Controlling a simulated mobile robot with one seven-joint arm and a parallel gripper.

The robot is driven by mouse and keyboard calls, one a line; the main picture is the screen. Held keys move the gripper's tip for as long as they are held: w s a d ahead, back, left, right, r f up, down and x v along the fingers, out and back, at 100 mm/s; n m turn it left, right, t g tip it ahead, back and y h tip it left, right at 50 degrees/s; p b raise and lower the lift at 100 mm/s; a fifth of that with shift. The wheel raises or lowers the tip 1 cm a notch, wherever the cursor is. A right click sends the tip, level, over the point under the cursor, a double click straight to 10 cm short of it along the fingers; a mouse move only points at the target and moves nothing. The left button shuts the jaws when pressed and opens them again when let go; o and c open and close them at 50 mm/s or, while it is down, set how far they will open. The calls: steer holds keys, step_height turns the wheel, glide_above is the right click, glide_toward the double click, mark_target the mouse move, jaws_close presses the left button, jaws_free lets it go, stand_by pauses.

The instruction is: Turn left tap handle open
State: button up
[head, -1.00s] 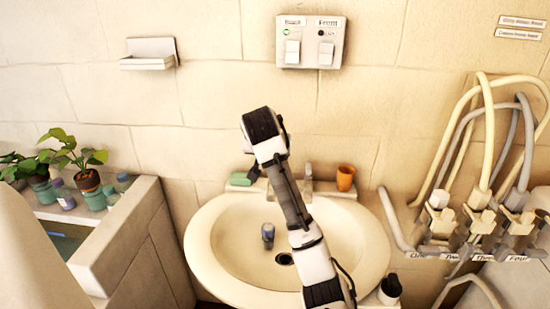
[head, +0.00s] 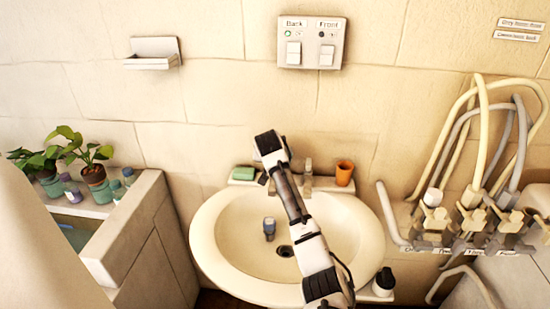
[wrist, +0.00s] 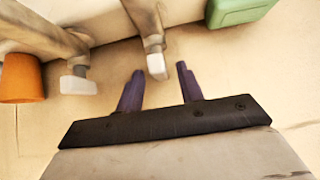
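In the wrist view, the tap handle near the soap (wrist: 155,62), with a white tip, lies just beyond my gripper (wrist: 159,78). Its tip reaches toward the gap between the two purple fingers. The fingers are apart, with nothing seen gripped; contact with the handle cannot be told. This is the left tap as seen from the head, where my arm hides it. The other tap (wrist: 78,75) stands by the orange cup; it also shows in the head view (head: 308,172). My gripper's fingers are hidden in the head view.
The basin (head: 212,238) holds a small blue-grey item (head: 269,229). Green soap (head: 243,173) and an orange cup (head: 344,173) stand on its back ledge. A dark bottle (head: 384,281) is at front right. Hoses (head: 484,130) hang at right; potted plants (head: 92,174) stand left.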

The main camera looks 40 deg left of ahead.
jaws_close()
steer(key=shift+n, duration=0.3)
steer(key=n+g+y, duration=0.1)
steer(key=n, duration=0.1)
steer(key=n+g+y, duration=0.1)
steer(key=n, duration=0.1)
steer(key=n+g+y, duration=0.1)
steer(key=shift+w+d+n+g, duration=0.2)
steer(key=shift+w+n+g, duration=0.1)
steer(key=shift+n, duration=0.1)
steer(key=n+g+y+b, duration=0.1)
steer(key=n+g, duration=0.1)
steer(key=n, duration=0.1)
steer(key=shift+w+g, duration=0.15)
steer(key=shift+g, duration=0.15)
steer(key=shift+w+n+g+b, duration=0.1)
steer(key=shift+n+g+b, duration=0.8)
steer(key=shift+n+g, duration=0.8)
steer(key=shift+n, duration=0.4)
